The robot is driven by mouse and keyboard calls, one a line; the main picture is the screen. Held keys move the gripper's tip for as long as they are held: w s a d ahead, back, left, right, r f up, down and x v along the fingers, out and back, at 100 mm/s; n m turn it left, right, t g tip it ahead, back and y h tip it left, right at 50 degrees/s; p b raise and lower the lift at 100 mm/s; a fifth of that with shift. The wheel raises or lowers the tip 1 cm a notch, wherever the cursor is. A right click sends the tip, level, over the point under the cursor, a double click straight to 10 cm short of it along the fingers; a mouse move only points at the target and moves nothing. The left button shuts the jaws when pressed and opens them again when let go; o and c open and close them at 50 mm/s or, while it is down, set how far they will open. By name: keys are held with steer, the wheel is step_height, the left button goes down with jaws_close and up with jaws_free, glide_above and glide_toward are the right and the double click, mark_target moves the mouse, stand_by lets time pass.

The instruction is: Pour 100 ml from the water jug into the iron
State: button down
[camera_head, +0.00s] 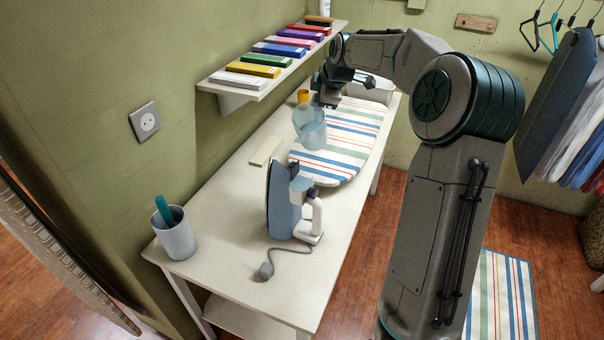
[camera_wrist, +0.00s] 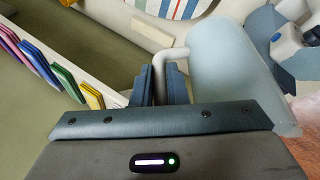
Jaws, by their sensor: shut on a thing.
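The water jug (camera_head: 311,130) is clear and bluish, with water showing in its lower part in the head view. It looks close to upright at the left edge of the striped ironing board; I cannot tell whether it touches the board. My gripper (camera_head: 332,93) is at the jug's top, shut on its handle. In the wrist view my fingers (camera_wrist: 162,80) close around the handle (camera_wrist: 174,54), and the jug body (camera_wrist: 232,65) lies to their right. The iron (camera_head: 283,203) stands on its heel on the table, nearer the camera than the jug. Its filling opening cannot be made out.
The white table (camera_head: 215,233) carries a cup with a teal-handled item (camera_head: 175,238), a small beige block (camera_head: 265,151) and the ironing board (camera_head: 325,170). The iron's cord (camera_head: 288,250) lies in front. A wall shelf (camera_head: 232,86) of coloured boxes is close left of my gripper.

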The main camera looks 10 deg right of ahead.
steer(key=shift+w+d+f+m+g+y+p, duration=0.15)
steer(key=shift+f+g+y+p, duration=0.35)
steer(key=shift+p, duration=0.95)
steer(key=shift+w+a+f+m+g+y+p, duration=0.2)
steer(key=shift+g+p, duration=0.5)
steer(key=shift+p, duration=0.75)
steer(key=shift+s+d+f, duration=0.1)
steer(key=shift+d+f, duration=0.1)
steer(key=shift+f, duration=0.25)
steer(key=shift+s+a+f+g+y, duration=0.1)
steer(key=shift+f+g+y, duration=0.2)
steer(key=shift+f+g, duration=0.55)
steer(key=shift+s+r, duration=0.1)
steer(key=shift+r, duration=1.5)
